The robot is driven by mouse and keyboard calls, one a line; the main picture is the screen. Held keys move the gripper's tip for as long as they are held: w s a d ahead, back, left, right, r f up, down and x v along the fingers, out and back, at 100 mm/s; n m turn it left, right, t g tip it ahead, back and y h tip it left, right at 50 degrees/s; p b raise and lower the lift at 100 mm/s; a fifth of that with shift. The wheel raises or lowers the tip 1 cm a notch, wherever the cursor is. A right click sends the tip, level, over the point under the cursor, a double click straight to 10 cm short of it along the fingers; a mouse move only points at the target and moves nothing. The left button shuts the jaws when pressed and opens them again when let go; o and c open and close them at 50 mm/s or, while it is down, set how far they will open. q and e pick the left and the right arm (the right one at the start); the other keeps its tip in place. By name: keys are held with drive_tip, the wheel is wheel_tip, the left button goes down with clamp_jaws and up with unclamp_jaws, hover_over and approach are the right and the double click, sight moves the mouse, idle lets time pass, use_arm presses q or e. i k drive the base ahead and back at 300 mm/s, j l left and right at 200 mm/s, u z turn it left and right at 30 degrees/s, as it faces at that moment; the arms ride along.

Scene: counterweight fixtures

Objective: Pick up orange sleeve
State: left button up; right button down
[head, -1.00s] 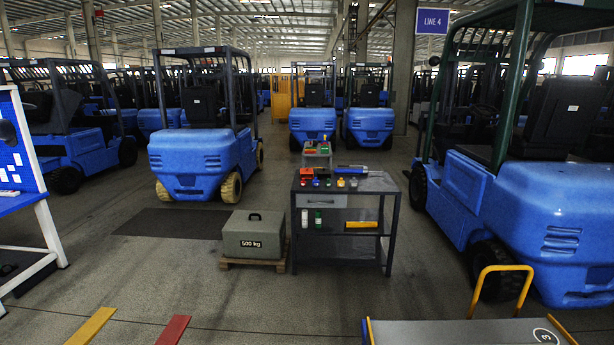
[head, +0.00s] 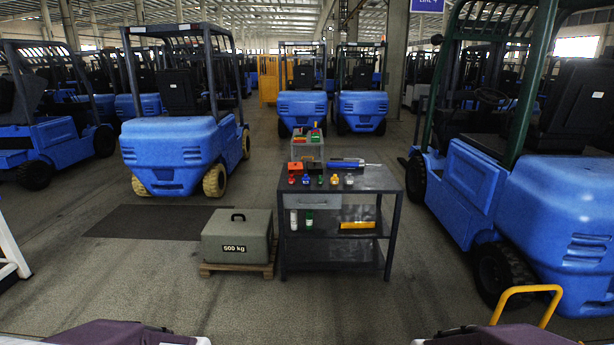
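A small orange-yellow piece (head: 335,180) stands on the top of the dark workbench (head: 372,180), in a row of small coloured pieces. An orange-red block (head: 295,166) lies behind the row at the left. The pieces are too small for me to tell which one is the orange sleeve. Purple-grey parts of my two arms show at the bottom edge, far from the bench. Neither gripper shows.
A grey 500 kg weight (head: 236,237) sits on a wooden pallet (head: 237,268) left of the bench. Blue forklifts stand at left (head: 175,158) and right (head: 555,225). A yellow handle (head: 527,291) rises at lower right. The floor before the bench is clear.

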sight(294, 168)
drive_tip(key=i, duration=3.45)
drive_tip(key=i+z, duration=0.15)
drive_tip(key=i, duration=0.35)
drive_tip(key=i+j+z, duration=0.15)
drive_tip(key=i, duration=0.3)
drive_tip(key=i+j+z, duration=0.2)
drive_tip(key=i, duration=0.3)
